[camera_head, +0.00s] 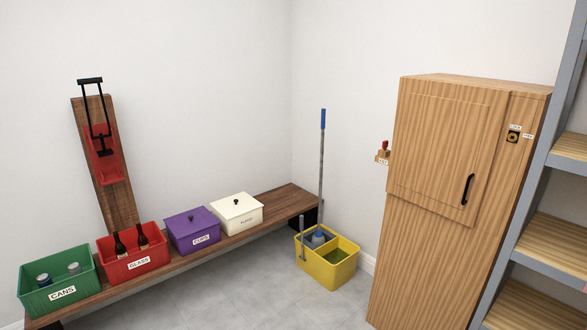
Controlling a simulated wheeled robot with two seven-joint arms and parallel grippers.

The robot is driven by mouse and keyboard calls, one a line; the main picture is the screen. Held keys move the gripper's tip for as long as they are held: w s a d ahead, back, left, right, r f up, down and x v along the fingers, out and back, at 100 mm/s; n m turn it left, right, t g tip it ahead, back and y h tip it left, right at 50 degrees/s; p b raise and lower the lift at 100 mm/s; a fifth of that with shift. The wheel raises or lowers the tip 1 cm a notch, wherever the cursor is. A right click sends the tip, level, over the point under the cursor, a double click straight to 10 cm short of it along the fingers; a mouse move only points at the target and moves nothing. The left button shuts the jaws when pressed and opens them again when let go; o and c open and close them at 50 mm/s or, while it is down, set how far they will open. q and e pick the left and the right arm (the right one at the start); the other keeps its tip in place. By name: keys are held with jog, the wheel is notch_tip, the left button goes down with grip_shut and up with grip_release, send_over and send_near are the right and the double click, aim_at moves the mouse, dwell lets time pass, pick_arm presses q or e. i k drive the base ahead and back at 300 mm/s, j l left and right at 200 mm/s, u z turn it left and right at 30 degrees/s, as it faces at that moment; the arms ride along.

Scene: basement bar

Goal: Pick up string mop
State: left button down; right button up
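The string mop (322,170) stands upright in a yellow bucket (338,277) on the floor in the head view. Its handle is long and grey with a blue grip at the top, and its lower end goes down into the bucket's left compartment, by a blue-grey part. The mop strings are hidden inside or too small to make out. The bucket stands at the right end of the wooden bench, near the corner. Neither of my grippers shows in this view.
A wooden bench (280,203) along the left wall bears green (57,293), red (133,265), purple (193,230) and white (237,214) boxes. A wooden cabinet (437,150) and shelves (540,240) stand on the right. Grey floor (260,290) lies clear in front.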

aim_at(318, 240)
jog(key=i+z, duration=0.1)
jog(key=i, duration=2.05)
